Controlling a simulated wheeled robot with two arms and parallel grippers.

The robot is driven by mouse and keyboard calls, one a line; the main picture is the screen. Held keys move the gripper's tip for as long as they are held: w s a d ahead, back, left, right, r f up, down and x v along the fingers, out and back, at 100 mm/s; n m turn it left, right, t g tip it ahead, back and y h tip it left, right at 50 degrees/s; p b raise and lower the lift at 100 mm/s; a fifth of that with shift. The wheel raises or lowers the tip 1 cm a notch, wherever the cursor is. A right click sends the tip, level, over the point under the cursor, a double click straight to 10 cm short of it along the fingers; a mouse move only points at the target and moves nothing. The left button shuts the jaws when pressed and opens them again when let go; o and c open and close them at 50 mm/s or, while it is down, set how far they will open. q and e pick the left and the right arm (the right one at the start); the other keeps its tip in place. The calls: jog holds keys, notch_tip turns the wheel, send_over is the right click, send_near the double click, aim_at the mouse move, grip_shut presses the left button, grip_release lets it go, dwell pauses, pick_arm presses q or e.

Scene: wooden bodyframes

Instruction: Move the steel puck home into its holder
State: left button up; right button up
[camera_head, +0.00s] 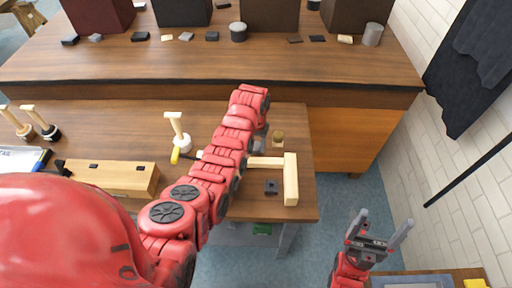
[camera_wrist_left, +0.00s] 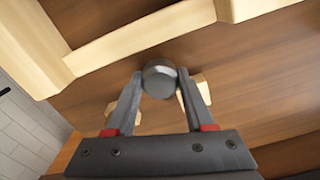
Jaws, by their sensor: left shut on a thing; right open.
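The steel puck (camera_wrist_left: 160,82) is a grey disc between the two fingertips of my left gripper (camera_wrist_left: 158,90) in the left wrist view. The gripper is shut on it, above the brown wooden top. In the head view my red left arm covers most of this gripper and the puck. I cannot make out which thing is the puck's holder. My right gripper (camera_head: 381,223) is open and empty, off the bench to the right.
The pale frame's bars (camera_wrist_left: 140,38) cross the top of the wrist view. A wooden block (camera_head: 110,178) and a mallet-like tool (camera_head: 178,130) are further left. The bench's right edge is close by.

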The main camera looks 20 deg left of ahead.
pick_arm(q)
grip_shut()
jog(key=shift+r, duration=0.15)
